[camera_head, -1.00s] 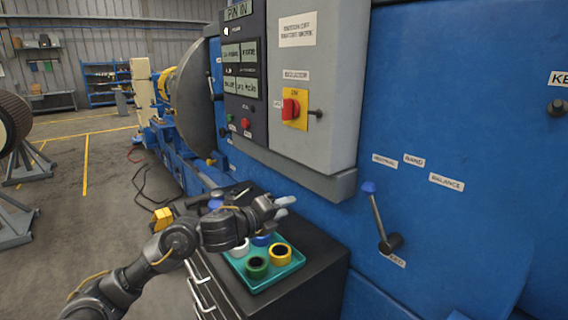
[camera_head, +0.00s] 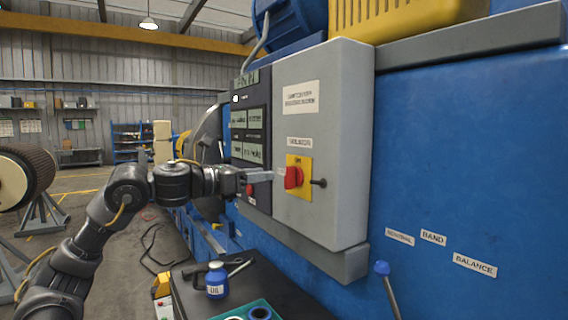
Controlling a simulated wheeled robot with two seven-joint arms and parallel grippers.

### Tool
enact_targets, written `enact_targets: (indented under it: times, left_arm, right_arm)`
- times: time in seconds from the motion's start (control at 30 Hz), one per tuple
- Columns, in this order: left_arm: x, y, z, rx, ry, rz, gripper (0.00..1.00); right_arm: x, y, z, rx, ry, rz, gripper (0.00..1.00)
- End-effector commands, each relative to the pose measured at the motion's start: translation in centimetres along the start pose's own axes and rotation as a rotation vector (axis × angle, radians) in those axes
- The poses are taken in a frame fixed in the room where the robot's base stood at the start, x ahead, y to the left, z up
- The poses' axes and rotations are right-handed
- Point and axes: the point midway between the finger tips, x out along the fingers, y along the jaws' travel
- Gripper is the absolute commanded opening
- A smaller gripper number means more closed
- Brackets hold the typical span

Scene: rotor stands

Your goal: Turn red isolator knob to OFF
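The red isolator knob (camera_head: 292,178) sits on a yellow plate (camera_head: 305,190) on the front of the grey electrical box (camera_head: 345,135). My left arm reaches in from the left. My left gripper (camera_head: 275,174) is at the knob's left side, its pale fingers pointing at the knob and seeming to reach it. I cannot tell whether the fingers are around the knob or only beside it, nor how far they are apart. My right gripper is not in view.
A dark control panel (camera_head: 250,125) with displays and a red button is left of the box. Below are a black cabinet top (camera_head: 285,293), a blue oil bottle (camera_head: 216,280) and a teal tray (camera_head: 240,313). A blue-knobbed lever (camera_head: 383,270) stands at lower right.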

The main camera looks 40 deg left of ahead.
Motion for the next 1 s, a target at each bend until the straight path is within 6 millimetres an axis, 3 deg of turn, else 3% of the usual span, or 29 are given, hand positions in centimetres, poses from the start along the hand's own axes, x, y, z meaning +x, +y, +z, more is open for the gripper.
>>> enact_targets:
  times: [0.03,0.1,0.33,0.5,0.77,1.0]
  left_arm:
    - [1.1,-0.1,0.8,-0.006,-0.002,-0.005,0.38]
    - [2.5,-0.2,0.8,-0.006,-0.001,-0.005,0.38]
    - [6.1,-0.2,0.4,-0.004,-0.002,-0.005,0.38]
    - [7.2,-0.2,0.2,-0.002,-0.002,-0.004,0.38]
    - [7.3,-0.2,0.1,0.0,-0.001,-0.003,0.38]
    - [7.3,-0.2,0.1,0.0,-0.001,-0.003,0.11]
  right_arm:
    - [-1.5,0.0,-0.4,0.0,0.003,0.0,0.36]
    - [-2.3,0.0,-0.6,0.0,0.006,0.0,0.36]
    - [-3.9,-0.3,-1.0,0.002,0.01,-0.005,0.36]
    - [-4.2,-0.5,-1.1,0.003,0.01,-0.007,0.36]
    - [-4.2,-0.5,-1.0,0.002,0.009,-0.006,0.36]
    - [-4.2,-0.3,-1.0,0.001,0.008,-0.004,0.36]
